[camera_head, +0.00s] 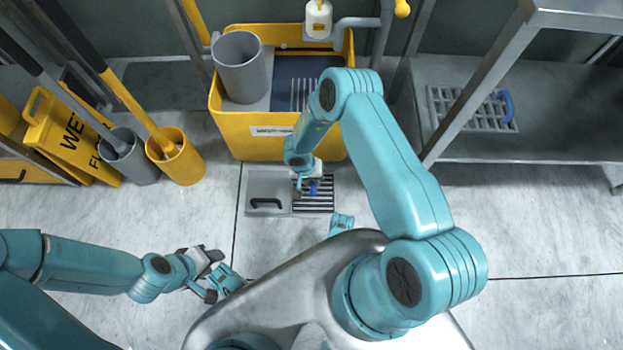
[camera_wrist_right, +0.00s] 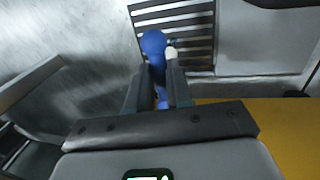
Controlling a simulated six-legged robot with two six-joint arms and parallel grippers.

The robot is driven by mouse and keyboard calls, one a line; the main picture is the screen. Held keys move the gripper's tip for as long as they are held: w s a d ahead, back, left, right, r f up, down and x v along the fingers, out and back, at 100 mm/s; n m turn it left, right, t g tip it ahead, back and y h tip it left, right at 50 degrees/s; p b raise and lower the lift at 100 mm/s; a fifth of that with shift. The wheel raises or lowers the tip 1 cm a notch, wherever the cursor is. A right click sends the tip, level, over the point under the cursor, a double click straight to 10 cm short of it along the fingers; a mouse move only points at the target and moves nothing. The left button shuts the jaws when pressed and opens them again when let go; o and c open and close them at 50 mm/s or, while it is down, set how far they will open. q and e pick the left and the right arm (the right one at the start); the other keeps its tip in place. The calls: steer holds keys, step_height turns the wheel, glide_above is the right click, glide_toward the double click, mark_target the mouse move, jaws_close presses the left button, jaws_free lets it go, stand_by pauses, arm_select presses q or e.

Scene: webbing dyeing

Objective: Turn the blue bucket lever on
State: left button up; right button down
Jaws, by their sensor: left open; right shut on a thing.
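A small blue lever (camera_head: 313,188) shows at the slatted grate in front of the yellow bucket (camera_head: 238,142). My right gripper (camera_head: 306,183) reaches down to it and is shut on it. In the right wrist view, the blue lever's rounded top (camera_wrist_right: 153,44) sticks out past the two dark fingers (camera_wrist_right: 158,88), with a small white part beside it. The slats lie behind it. My left gripper (camera_head: 222,283) is open and empty above the floor at lower left.
A grey cylinder (camera_head: 241,72) stands in the yellow bucket. A grey plate with a black handle (camera_head: 266,204) adjoins the slatted grate (camera_head: 318,204). A metal shelf (camera_head: 540,135) is right.

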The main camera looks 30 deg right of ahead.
steer(key=shift+w, duration=0.1)
steer(key=c, duration=1)
jaws_free()
steer(key=shift+c, duration=0.2)
